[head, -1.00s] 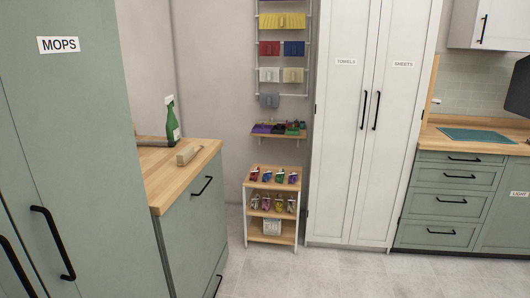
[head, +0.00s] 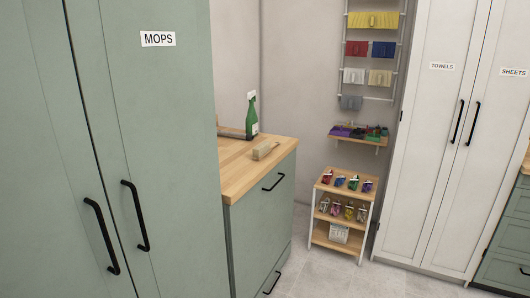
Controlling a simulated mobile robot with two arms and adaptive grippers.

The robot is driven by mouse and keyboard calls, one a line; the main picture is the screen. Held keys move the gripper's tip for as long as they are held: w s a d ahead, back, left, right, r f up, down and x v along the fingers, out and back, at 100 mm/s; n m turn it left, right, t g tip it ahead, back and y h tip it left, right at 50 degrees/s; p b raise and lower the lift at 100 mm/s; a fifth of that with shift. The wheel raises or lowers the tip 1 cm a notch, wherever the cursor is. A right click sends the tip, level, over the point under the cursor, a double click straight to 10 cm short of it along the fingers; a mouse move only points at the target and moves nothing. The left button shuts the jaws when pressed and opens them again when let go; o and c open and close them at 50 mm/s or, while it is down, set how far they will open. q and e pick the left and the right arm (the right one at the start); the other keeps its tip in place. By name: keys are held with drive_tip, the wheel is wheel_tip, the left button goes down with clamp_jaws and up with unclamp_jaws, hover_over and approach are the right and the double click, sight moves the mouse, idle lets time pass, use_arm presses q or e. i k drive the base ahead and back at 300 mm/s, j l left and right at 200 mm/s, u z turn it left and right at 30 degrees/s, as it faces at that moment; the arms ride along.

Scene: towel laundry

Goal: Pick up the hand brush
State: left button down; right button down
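A small wooden block-shaped thing, which looks like the hand brush (head: 265,150), lies on the wooden counter (head: 240,178) in the middle of the head view. Its bristles are too small to make out. A green spray bottle (head: 251,117) stands behind it, near the wall. Neither of my grippers is in view.
A tall green cabinet labelled MOPS (head: 160,90) fills the left and hides part of the counter. A small shelf cart (head: 343,220) with several bottles stands right of the counter. White cabinets (head: 432,150) stand at the right. Grey floor (head: 330,280) is open in front.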

sight(260, 151)
drive_tip(key=i+l+u, duration=0.1)
drive_tip(key=i+l, duration=0.85)
drive_tip(key=l, duration=0.15)
drive_tip(key=i+l+u, duration=0.15)
drive_tip(key=i+l, duration=0.35)
